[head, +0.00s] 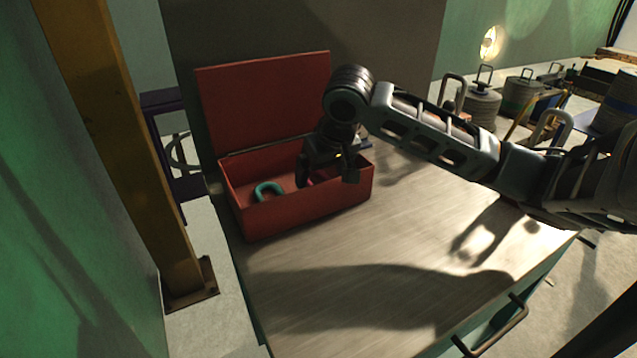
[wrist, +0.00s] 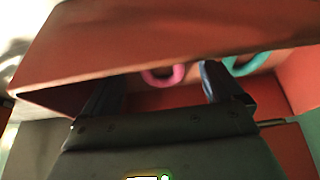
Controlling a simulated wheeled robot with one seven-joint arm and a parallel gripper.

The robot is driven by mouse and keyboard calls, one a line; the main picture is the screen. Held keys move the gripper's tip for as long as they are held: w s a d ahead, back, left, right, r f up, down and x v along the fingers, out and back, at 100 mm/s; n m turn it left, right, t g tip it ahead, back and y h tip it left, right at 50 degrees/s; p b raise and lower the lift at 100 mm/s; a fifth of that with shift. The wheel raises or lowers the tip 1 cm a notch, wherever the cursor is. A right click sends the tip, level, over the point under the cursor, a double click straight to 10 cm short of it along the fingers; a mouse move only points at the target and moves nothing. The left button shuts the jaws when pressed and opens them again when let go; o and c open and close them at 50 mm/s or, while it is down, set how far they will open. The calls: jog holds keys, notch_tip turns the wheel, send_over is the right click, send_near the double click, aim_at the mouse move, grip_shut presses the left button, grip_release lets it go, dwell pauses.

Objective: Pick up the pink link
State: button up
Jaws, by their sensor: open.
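The pink link (wrist: 166,76) lies inside the red box, and the wrist view shows its curved end between my two fingers. In the head view only a sliver of pink (head: 310,182) shows beside my gripper; the rest is hidden. My gripper (head: 326,178) points down into the right part of the open red box (head: 300,212). Its fingers are spread in the wrist view (wrist: 162,82), with no contact on the link visible. The near wall of the box hides part of the link in the wrist view.
A teal link (head: 262,188) lies in the box left of my gripper; it also shows in the wrist view (wrist: 245,65). The box lid (head: 262,98) stands open at the back. The worktop (head: 400,260) in front is clear. A yellow post (head: 120,130) stands at left.

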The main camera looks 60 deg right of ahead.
jog(key=shift+x, duration=0.75)
jog(key=shift+c, duration=0.2)
jog(key=c, duration=1.2)
